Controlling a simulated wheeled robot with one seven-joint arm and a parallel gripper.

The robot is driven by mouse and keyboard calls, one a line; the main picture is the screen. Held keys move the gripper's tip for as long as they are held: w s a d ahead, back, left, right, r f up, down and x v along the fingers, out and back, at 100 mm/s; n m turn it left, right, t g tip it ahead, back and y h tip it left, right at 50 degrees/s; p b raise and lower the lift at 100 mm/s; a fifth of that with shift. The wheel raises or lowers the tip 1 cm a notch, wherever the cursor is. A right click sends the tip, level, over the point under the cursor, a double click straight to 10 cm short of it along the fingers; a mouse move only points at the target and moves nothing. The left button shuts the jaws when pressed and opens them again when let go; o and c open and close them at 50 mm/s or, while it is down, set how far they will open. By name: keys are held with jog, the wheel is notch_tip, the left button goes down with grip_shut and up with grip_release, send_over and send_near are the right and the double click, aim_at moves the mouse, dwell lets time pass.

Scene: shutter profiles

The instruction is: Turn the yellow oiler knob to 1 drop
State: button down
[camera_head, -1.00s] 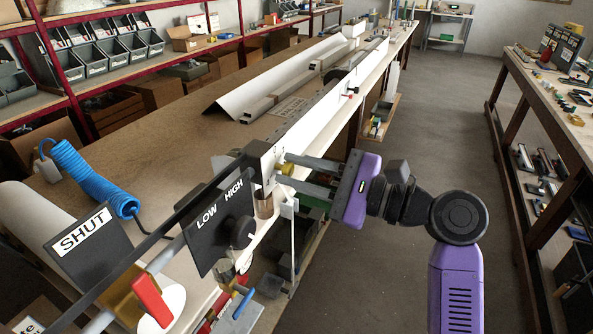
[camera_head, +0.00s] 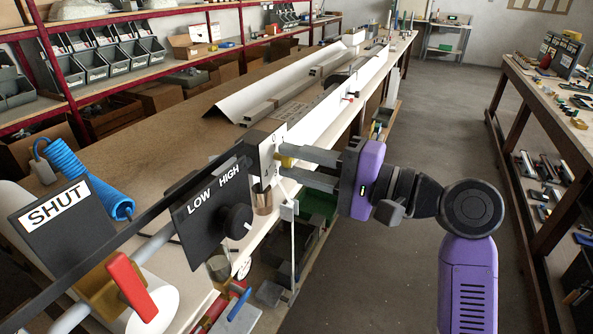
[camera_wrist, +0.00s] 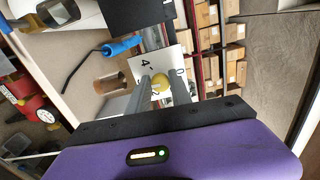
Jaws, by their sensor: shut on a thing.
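The yellow oiler knob (camera_head: 286,162) sticks out from a pale dial plate (camera_head: 266,152) at the end of the black panel. My gripper (camera_head: 282,164) reaches in from the right, its two grey fingers closed on the knob from either side. In the wrist view the knob (camera_wrist: 160,82) shows between the fingertips (camera_wrist: 161,84). The dial plate (camera_wrist: 143,66) there carries digits; a 4 is legible, and others are partly covered by the fingers. Which mark the knob points at cannot be made out.
A black LOW/HIGH panel with a black knob (camera_head: 236,220) stands left of the dial plate. A small cup (camera_head: 262,200) hangs below the plate. A red lever (camera_head: 132,287) and a SHUT sign (camera_head: 55,208) are nearer. The aisle floor (camera_head: 430,120) at right is clear.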

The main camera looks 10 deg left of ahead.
jog(key=n+b, duration=0.1)
jog(key=n, duration=0.1)
jog(key=n+b, duration=0.4)
jog(key=shift+f, duration=0.4)
jog(key=n+b, duration=0.6)
jog(key=shift+w+n, duration=0.1)
jog(key=shift+n, duration=0.3)
jog(key=shift+w+r+n+b, duration=0.1)
jog(key=shift+n+b, duration=4.45)
jog(key=shift+n, duration=1.05)
jog(key=c, duration=1.2)
grip_release()
jog(key=shift+r, duration=0.15)
jog(key=shift+d, duration=0.1)
